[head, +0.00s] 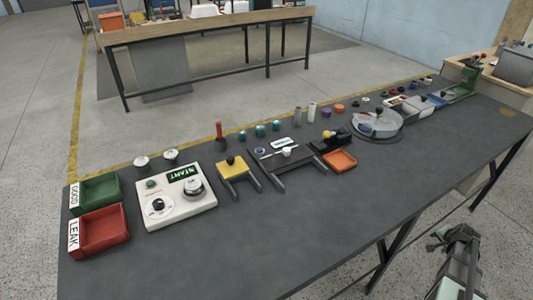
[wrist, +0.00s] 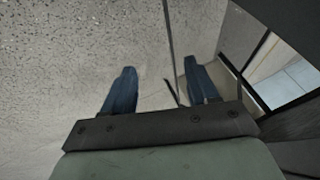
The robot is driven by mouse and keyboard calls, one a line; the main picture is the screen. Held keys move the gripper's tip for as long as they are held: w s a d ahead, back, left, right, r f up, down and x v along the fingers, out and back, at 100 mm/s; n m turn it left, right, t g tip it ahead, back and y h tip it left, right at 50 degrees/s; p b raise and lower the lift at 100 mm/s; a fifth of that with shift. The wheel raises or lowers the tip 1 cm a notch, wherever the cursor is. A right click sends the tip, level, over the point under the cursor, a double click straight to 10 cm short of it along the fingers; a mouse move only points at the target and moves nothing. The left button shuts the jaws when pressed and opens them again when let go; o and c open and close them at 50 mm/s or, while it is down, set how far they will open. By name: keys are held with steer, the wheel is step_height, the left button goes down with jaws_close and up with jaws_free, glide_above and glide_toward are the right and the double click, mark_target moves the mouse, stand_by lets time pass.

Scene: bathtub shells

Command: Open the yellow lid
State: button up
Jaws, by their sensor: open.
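The yellow lid (head: 232,168) lies on a small dark-framed box or stand on the table, left of the middle in the head view. It has a black knob on top and looks closed. My gripper (head: 447,233) is at the lower right of the head view, off the table's front edge and far from the lid. In the wrist view my gripper (wrist: 158,92) shows two blue fingers spread apart with nothing between them. The yellow lid is not in the wrist view.
The dark table (head: 290,235) has clear room along its front. Left of the lid are a white START panel (head: 176,207), a green GOOD tray (head: 96,194) and a red LEAK tray (head: 103,230). A red-handled tool (head: 220,134) stands behind the lid. An orange tray (head: 341,161) lies to the right.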

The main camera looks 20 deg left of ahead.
steer(key=w+d+r+m+t, duration=0.1)
steer(key=w+d+r, duration=0.3)
steer(key=r, duration=0.4)
steer(key=w+d+r+m+t, duration=0.1)
steer(key=w+d+r, duration=0.25)
steer(key=r, duration=0.35)
steer(key=w+a+r+n+g+y, duration=0.1)
steer(key=w+a+r+n+y, duration=0.15)
steer(key=a+r, duration=0.7)
steer(key=w+a+r+n+g+y, duration=0.1)
steer(key=w+a+r+n+y, duration=0.15)
steer(key=a+r, duration=0.7)
steer(key=w+a+r+n+g+y, duration=0.1)
steer(key=w+a+r+y, duration=0.25)
steer(key=a, duration=1.15)
steer(key=n+g+h, duration=0.5)
steer(key=n+h, duration=0.1)
steer(key=h, duration=0.2)
glide_above(230, 157)
steer(key=shift+y, duration=0.25)
step_height(230, 157, down, 14)
steer(key=shift+d+r, duration=0.1)
steer(key=shift+r, duration=0.15)
